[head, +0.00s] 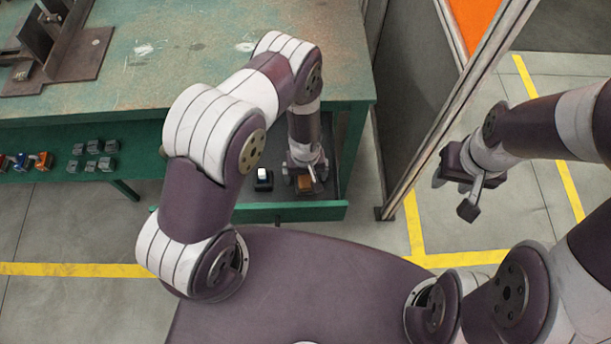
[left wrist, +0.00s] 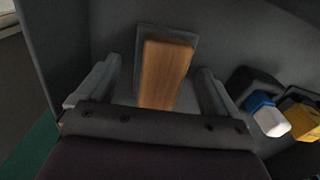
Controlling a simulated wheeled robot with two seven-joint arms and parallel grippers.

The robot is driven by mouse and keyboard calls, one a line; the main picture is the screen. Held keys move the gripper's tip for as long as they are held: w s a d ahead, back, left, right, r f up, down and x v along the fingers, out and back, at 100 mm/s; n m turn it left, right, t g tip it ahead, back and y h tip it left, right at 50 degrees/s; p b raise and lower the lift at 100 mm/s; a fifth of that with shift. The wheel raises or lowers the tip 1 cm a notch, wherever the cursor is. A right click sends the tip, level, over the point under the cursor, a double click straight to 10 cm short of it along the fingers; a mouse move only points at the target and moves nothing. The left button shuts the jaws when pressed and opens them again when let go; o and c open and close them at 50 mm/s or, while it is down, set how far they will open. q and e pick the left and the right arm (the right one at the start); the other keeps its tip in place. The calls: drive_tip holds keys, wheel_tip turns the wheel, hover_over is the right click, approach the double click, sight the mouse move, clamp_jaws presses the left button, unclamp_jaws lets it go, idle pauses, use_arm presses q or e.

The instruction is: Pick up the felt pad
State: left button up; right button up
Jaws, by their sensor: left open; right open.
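The felt pad appears to be the wooden block (left wrist: 165,72) with a grey flat layer (left wrist: 188,36) under it, lying in the open drawer (head: 285,212). My left gripper (head: 304,184) reaches down into the drawer above it. In the left wrist view, the open fingers of my left gripper (left wrist: 155,88) stand on either side of the block, with a gap on each side. In the head view the gripper hides most of the pad, and only some wood colour (head: 305,187) shows. My right gripper (head: 468,192) is open and empty, off to the right above the floor.
A black item with a white top (head: 263,178) lies left of my left gripper in the drawer. The left wrist view shows a blue-and-white item (left wrist: 268,114) and a yellow item (left wrist: 302,118) close by. The green workbench (head: 200,40) stands above; a framed panel (head: 455,110) stands right.

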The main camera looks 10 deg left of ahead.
use_arm(q)
drive_tip(key=c, duration=1.2)
drive_tip(key=shift+o, duration=0.2)
drive_tip(key=shift+r, duration=0.1)
wheel_tip(320, 180, up, 10)
drive_tip(key=shift+f+p, duration=0.1)
drive_tip(key=shift+p, duration=0.35)
